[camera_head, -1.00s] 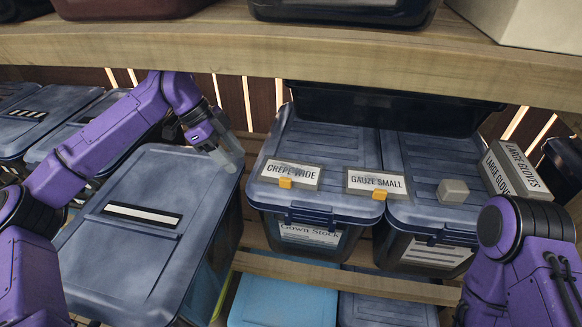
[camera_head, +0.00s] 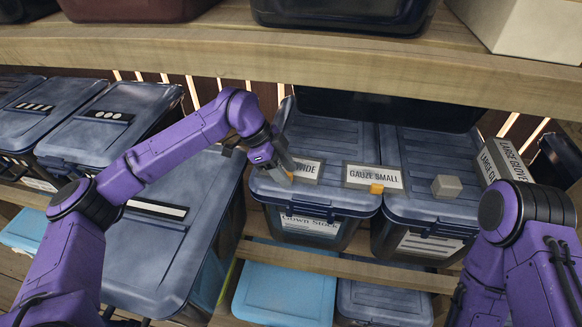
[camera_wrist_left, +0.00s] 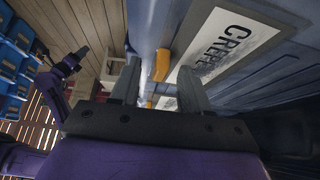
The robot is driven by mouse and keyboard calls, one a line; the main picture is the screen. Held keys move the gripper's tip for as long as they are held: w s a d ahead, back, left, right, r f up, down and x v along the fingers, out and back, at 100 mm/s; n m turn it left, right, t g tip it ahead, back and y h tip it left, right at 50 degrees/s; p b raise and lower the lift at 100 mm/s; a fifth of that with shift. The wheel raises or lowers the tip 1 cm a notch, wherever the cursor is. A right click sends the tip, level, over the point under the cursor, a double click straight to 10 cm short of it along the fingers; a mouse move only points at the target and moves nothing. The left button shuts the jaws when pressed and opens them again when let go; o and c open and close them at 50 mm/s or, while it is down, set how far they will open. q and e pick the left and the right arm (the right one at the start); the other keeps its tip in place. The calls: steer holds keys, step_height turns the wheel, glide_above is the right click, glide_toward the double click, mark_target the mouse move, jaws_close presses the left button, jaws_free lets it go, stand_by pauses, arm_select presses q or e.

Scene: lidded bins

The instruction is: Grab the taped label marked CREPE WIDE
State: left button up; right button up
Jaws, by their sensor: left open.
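The CREPE WIDE label (camera_head: 309,171) is a pale card in a grey frame on the front of a blue-grey bin lid. My left gripper covers its left part in the head view. In the left wrist view the label (camera_wrist_left: 232,45) shows its first letters, cut off by the gripper. An orange tab (camera_wrist_left: 160,66) at its edge shows between the finger tips. My left gripper (camera_head: 289,169) is open, right over the label's left part; its spread fingers also show in the left wrist view (camera_wrist_left: 158,84). I cannot tell whether they touch the tab.
The GAUZE SMALL label (camera_head: 374,178) with an orange tab lies close to the right. A grey block (camera_head: 446,187) and a LARGE GLOVES box (camera_head: 500,163) are further right. A wooden shelf (camera_head: 300,62) overhangs behind. A large lidded bin (camera_head: 150,250) stands to the left.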

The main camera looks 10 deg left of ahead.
arm_select(q)
jaws_close()
steer(key=shift+r, duration=0.1)
